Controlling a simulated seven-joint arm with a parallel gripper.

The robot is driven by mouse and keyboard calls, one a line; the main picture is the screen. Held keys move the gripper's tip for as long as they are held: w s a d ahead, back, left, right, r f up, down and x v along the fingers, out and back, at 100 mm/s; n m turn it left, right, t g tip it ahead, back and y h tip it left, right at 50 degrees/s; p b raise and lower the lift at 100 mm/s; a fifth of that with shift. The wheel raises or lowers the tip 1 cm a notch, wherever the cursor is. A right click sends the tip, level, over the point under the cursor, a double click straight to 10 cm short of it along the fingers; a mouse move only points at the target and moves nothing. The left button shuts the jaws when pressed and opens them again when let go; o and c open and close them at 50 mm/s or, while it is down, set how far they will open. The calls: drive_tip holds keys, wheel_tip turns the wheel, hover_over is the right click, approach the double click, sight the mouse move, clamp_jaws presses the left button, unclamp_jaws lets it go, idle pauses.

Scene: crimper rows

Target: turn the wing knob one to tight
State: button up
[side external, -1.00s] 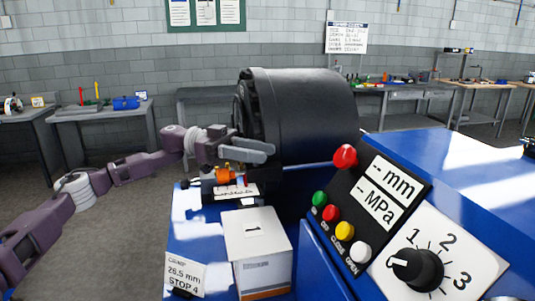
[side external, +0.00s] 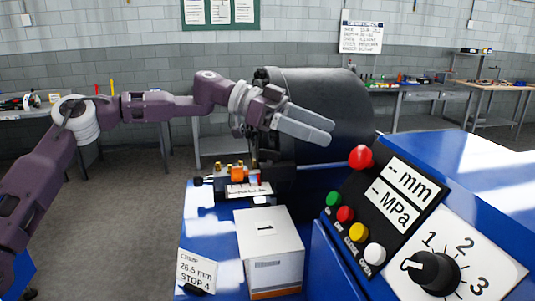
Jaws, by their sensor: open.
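A small orange part (side external: 237,174) with brass-coloured pieces beside it sits on the stop fixture at the back of the blue bench top; it may be the wing knob, but it is too small to tell its wings or angle. A black rotary knob (side external: 435,272) is on the white 1-2-3 plate at the lower right, its white pointer toward the left. My gripper (side external: 326,131) is open and empty, in front of the big black drum, above and to the right of the orange part and clear of it. Its grey fingers point right and slightly down.
The black drum (side external: 330,95) stands behind my gripper. A white box (side external: 268,250) and a card reading 26.5 mm STOP 4 (side external: 198,270) stand on the bench front. A control panel (side external: 395,200) with a red button (side external: 361,157) and several coloured buttons is at the right.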

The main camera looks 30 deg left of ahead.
drive_tip(key=w+d+r+n+t+y, duration=0.1)
drive_tip(key=w+d+n+t+y, duration=0.1)
drive_tip(key=d+t+y, duration=0.15)
wheel_tip(320, 180, up, 14)
drive_tip(key=n+t+y, duration=1.3)
drive_tip(key=n, duration=0.2)
hover_over(268, 155)
drive_tip(key=s, duration=0.1)
drive_tip(key=s+f+g, duration=0.1)
drive_tip(key=f, duration=0.6)
drive_tip(key=s+f, duration=0.2)
drive_tip(key=f, duration=0.6)
drive_tip(key=s+d+f+m+g, duration=0.1)
drive_tip(key=s+f, duration=0.1)
drive_tip(key=f, duration=0.5)
drive_tip(key=shift+f+g, duration=0.35)
drive_tip(key=w, duration=0.4)
drive_tip(key=w+a, duration=0.1)
drive_tip(key=w, duration=0.1)
drive_tip(key=shift+w, duration=0.35)
